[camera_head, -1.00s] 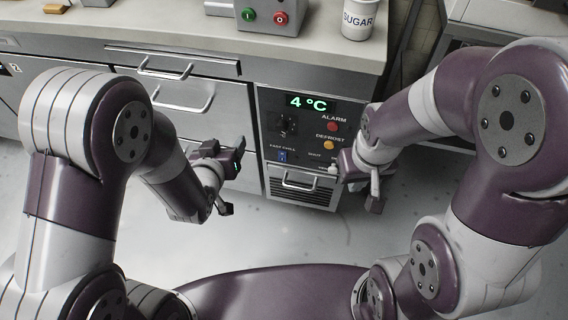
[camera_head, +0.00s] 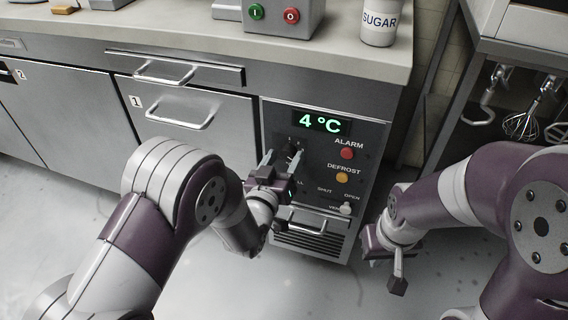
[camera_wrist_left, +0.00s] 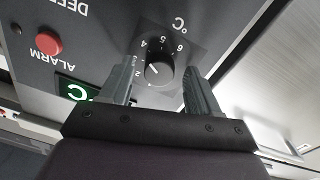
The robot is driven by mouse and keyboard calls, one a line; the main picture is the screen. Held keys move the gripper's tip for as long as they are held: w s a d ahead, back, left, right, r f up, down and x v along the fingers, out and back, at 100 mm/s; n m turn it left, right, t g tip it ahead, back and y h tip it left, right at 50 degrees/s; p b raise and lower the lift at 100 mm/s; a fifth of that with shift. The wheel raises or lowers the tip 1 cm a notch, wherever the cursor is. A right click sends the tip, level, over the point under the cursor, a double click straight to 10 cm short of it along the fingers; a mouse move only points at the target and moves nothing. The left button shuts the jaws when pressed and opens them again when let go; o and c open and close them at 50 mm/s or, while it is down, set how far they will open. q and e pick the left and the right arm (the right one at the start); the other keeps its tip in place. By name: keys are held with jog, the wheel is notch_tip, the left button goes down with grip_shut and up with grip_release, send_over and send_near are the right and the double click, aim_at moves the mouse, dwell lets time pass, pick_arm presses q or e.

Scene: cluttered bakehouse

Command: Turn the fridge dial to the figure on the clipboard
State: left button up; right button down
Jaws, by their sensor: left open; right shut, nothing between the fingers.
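The fridge dial (camera_wrist_left: 160,72) is a round black knob on a dark panel (camera_head: 366,132), ringed by white figures; 2, 4, 5 and 6 show in the left wrist view. Its pale mark lies on the knob's left side there; I cannot read its exact setting. My left gripper (camera_head: 281,158) is open, its fingers on either side of the dial in the left wrist view (camera_wrist_left: 160,70). Contact is unclear. In the head view the fingers partly hide the dial. The display (camera_head: 320,123) reads 4 °C. My right gripper (camera_head: 398,282) is shut and empty, right of the fridge. No clipboard is in view.
The panel also has a red alarm button (camera_head: 347,153), an orange defrost button (camera_head: 342,178) and a vent knob (camera_head: 346,208). Drawers with bar handles (camera_head: 180,116) lie left. A sugar canister (camera_head: 379,28) stands on the worktop. Whisks (camera_head: 521,124) hang at the right.

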pick_arm(q)
jog(key=shift+w+r, duration=0.1)
jog(key=shift+w, duration=0.05)
jog(key=c, duration=1)
jog(key=shift+c, duration=0.2)
jog(key=shift+m, duration=0.4)
jog(key=m+p, duration=0.1)
jog(key=m, duration=0.2)
jog(key=shift+m+p, duration=0.65)
jog(key=shift+m, duration=1.35)
jog(key=o, duration=1)
